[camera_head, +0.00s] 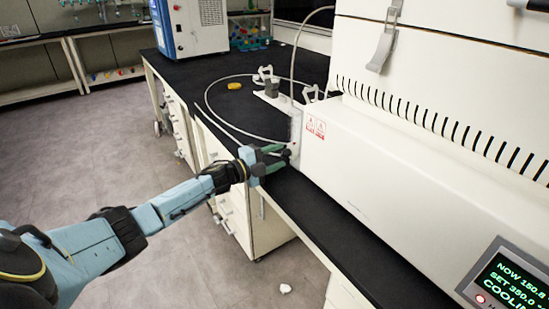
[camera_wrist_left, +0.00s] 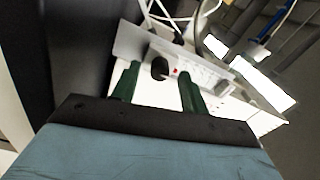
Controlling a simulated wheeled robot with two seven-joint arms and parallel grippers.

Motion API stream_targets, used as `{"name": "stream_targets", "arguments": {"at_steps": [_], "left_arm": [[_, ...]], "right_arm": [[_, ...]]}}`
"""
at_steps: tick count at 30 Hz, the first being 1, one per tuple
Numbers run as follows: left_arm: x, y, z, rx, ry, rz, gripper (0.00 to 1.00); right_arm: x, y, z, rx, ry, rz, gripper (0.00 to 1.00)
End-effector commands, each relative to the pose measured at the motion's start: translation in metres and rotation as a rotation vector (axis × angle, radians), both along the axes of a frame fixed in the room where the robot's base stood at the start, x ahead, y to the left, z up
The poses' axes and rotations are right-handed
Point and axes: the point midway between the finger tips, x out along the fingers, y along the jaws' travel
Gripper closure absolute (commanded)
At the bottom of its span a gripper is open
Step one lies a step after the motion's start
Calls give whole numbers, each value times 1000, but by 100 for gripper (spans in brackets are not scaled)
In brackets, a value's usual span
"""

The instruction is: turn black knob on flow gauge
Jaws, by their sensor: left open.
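The black knob (camera_wrist_left: 159,68) shows in the left wrist view on a pale grey panel, the flow gauge (camera_wrist_left: 205,73), with a small red mark beside the knob. In the left wrist view the gripper (camera_wrist_left: 160,82) has one finger on each side of the knob, with gaps visible. My right gripper is not in view.
The white machine (camera_head: 365,160) with a lit display (camera_head: 510,280) fills the right side. A thin hose (camera_head: 213,107) loops over the black bench top (camera_head: 225,75). A yellow object (camera_head: 234,86) lies there, and a blue and white device (camera_head: 190,25) stands behind. The floor at left is clear.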

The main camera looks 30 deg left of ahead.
Motion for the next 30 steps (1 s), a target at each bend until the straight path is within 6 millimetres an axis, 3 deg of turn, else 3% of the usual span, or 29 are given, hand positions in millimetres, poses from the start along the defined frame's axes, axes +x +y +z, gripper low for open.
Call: {"name": "stream_targets", "arguments": {"at_steps": [6,14,24,30], "left_arm": [[-11,4,-1,1,2,0,56],[-51,21,0,2,4,0,56],[-104,43,0,3,3,0,56],[-120,50,0,-1,1,0,56]], "right_arm": [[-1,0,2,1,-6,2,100],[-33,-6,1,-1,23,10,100],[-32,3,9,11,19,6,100],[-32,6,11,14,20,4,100]]}}
